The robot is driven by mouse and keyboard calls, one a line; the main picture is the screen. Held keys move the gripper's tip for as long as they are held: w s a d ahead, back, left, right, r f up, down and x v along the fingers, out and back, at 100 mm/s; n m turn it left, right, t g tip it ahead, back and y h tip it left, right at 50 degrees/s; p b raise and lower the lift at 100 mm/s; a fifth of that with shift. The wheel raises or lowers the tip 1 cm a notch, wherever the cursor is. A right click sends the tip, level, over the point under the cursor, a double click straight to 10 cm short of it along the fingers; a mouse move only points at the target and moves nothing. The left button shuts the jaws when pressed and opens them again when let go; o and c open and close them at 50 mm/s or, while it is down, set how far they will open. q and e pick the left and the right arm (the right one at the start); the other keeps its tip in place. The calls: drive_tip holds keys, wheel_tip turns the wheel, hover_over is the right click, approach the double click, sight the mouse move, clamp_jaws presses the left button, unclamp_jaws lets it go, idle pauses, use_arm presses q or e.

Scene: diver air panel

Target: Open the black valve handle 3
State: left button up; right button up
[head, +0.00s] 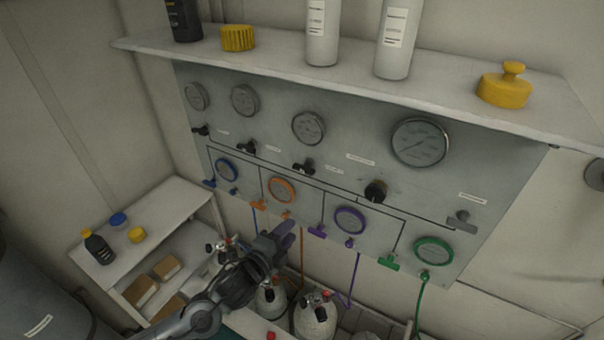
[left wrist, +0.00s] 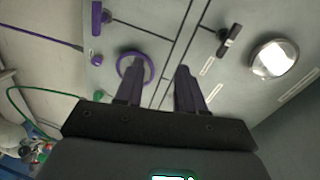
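The grey panel (head: 330,195) carries a row of black valve handles below its upper gauges. In the head view the third from the left (head: 304,167) sits under a round gauge (head: 308,128); a larger black knob (head: 375,191) is to its right. I see no number on them. My left gripper (head: 286,234) is in front of the lower panel, below the third handle and apart from it. In the left wrist view my gripper (left wrist: 158,70) is open and empty, its fingers pointing at the panel. A black handle (left wrist: 229,40) shows beyond them, to the right. My right gripper is out of view.
Coloured ring gauges, including a purple one (head: 349,220), and coloured lower handles line the panel. A shelf (head: 440,98) with bottles and yellow objects juts out above. Cylinders (head: 315,316) stand below. A side table (head: 160,222) is at the left.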

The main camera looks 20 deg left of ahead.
use_arm(q)
drive_tip(key=w+a+r+m+t+b, duration=0.1)
drive_tip(key=w+a+r, duration=0.1)
drive_tip(key=w+r, duration=0.25)
drive_tip(key=t, duration=0.1)
approach(302, 171)
drive_tip(key=w, duration=0.3)
drive_tip(key=w+d+p, duration=0.1)
drive_tip(key=w, duration=0.2)
drive_tip(key=w+p, duration=0.1)
drive_tip(key=w, duration=0.2)
drive_tip(key=shift+w+d+r, duration=0.1)
drive_tip(key=shift+d+r, duration=0.05)
drive_tip(key=shift+d, duration=0.15)
drive_tip(key=shift+w+d, duration=0.1)
drive_tip(key=shift+w, duration=0.65)
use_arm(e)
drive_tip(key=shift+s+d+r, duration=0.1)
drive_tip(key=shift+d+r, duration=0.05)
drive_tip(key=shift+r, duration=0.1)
use_arm(q)
drive_tip(key=shift+c, duration=0.2)
clamp_jaws()
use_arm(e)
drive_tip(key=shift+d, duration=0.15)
